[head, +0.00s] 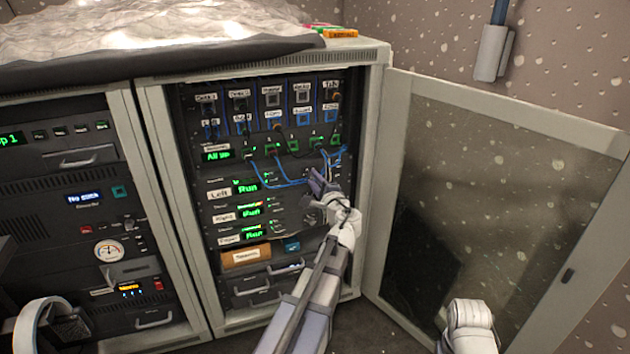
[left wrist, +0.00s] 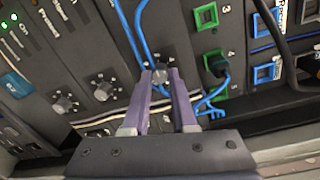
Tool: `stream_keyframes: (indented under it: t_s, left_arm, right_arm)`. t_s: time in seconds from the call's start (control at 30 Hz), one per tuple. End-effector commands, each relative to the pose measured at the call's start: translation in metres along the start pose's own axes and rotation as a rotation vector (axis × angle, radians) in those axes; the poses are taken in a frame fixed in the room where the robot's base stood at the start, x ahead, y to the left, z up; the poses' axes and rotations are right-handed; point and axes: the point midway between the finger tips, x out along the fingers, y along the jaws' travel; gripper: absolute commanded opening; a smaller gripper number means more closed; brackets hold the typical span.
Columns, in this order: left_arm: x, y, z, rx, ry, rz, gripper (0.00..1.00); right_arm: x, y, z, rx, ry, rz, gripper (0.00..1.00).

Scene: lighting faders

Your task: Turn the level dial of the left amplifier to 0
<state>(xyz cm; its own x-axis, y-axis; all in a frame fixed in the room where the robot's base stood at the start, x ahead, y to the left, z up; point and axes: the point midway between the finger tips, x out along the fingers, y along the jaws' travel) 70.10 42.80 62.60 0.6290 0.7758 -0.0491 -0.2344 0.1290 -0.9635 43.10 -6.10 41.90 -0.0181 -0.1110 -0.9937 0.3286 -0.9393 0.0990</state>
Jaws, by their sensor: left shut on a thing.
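The left amplifier, with a "Left" label (head: 220,194) and a green "Run" display (head: 246,187), is the top one of three stacked amplifiers in the open rack. My left gripper (head: 319,184) reaches to the right end of its panel. In the left wrist view my gripper (left wrist: 161,78) has its two purple fingers on either side of a dark round level dial (left wrist: 160,73), shut on it. The fingers partly hide the dial and its scale, so I cannot read its setting. My right gripper is not in view.
Two similar dials, a nearer one (left wrist: 103,88) and a farther one (left wrist: 65,102), sit beside the held dial. Blue cables (head: 265,178) hang close to the fingers. The glass rack door (head: 470,210) stands open at the right.

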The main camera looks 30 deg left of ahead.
Motion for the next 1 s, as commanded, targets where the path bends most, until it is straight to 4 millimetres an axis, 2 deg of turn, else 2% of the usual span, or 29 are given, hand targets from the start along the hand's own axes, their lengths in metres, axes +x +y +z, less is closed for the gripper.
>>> stream_keyframes:
  t_s: [0.6,1.0]
  left_arm:
    - [-0.0005,0.0008,0.0015,-0.555,0.03,0.008,0.0]
    - [-0.0005,0.0009,0.002,-0.759,0.04,0.011,0.0]
  right_arm:
    - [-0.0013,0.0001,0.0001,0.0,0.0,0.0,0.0]
    - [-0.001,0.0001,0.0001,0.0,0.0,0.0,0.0]
